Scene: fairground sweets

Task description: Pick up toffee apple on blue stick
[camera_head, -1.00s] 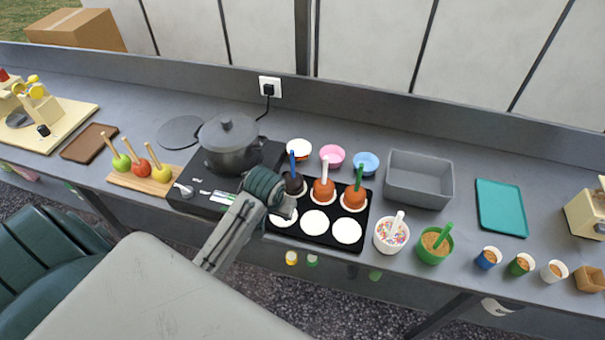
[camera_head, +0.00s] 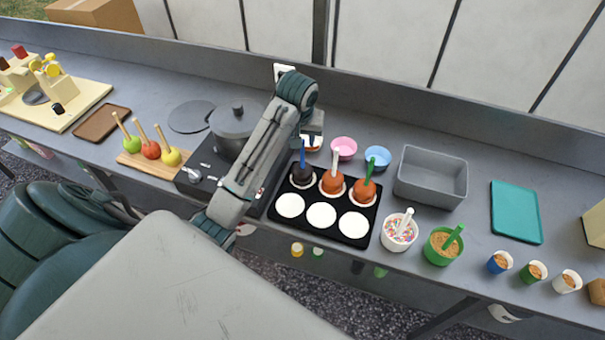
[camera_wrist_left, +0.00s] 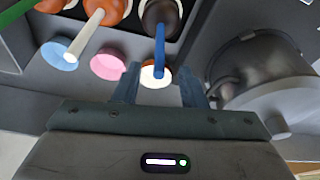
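The dark toffee apple (camera_head: 300,177) stands stick-up in the back left place of the black tray (camera_head: 368,222), its blue stick (camera_head: 303,154) pointing up. In the left wrist view the dark apple (camera_wrist_left: 163,18) is at the top, and its blue stick (camera_wrist_left: 160,45) reaches down between the finger tips. My left gripper (camera_head: 312,130) is just behind the stick in the head view. Its fingers in the left wrist view (camera_wrist_left: 161,78) are spread on both sides of the stick's end, with gaps. It is open and holds nothing. My right gripper is not in view.
Orange toffee apples with white (camera_head: 335,163) and green (camera_head: 370,170) sticks stand right of the dark one. A dark pot (camera_head: 232,130) is close left. Pink (camera_head: 344,148) and blue (camera_head: 378,157) bowls are behind. The front tray row has white discs only.

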